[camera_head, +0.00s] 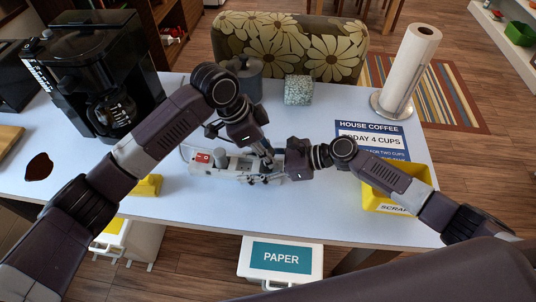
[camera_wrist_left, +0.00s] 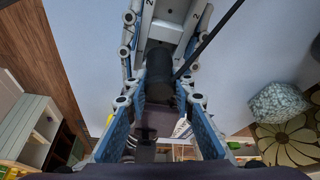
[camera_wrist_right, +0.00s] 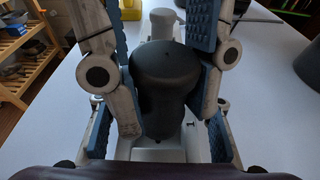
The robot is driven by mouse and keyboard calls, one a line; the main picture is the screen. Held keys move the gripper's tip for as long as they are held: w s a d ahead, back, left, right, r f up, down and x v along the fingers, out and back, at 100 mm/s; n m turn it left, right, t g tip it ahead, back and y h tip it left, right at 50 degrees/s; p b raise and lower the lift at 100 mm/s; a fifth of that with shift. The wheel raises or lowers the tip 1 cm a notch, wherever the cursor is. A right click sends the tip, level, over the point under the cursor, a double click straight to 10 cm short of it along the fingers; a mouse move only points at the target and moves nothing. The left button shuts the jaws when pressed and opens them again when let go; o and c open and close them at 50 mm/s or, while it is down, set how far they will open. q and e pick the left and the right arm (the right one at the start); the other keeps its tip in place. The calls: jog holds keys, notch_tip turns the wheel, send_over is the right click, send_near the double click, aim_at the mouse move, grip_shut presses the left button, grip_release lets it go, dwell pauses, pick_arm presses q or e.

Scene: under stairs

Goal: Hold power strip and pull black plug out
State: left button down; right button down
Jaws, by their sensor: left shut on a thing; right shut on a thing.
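The white power strip (camera_head: 238,163) lies on the table with a red switch at its left end. It also shows under the grippers in the left wrist view (camera_wrist_left: 170,28). My left gripper (camera_head: 268,160) reaches down from above and is shut on the black plug (camera_wrist_right: 165,80), which stands upright over the strip. The plug also shows in the left wrist view (camera_wrist_left: 160,75). My right gripper (camera_head: 272,174) comes from the right, low down, and is shut on the strip's right end. A pale grey plug (camera_wrist_right: 166,22) stands farther along the strip. The black plug's contact with its socket is hidden.
A coffee maker (camera_head: 100,75) stands at the back left. A grey canister (camera_head: 243,78) and a speckled block (camera_head: 298,90) are behind the strip. A yellow scrap bin (camera_head: 395,185) and paper towel roll (camera_head: 410,70) are on the right. The front middle table is clear.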

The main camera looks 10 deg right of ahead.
pick_arm(q)
jog(key=shift+r, duration=0.4)
jog(key=shift+r, duration=0.15)
jog(key=shift+r, duration=2.9)
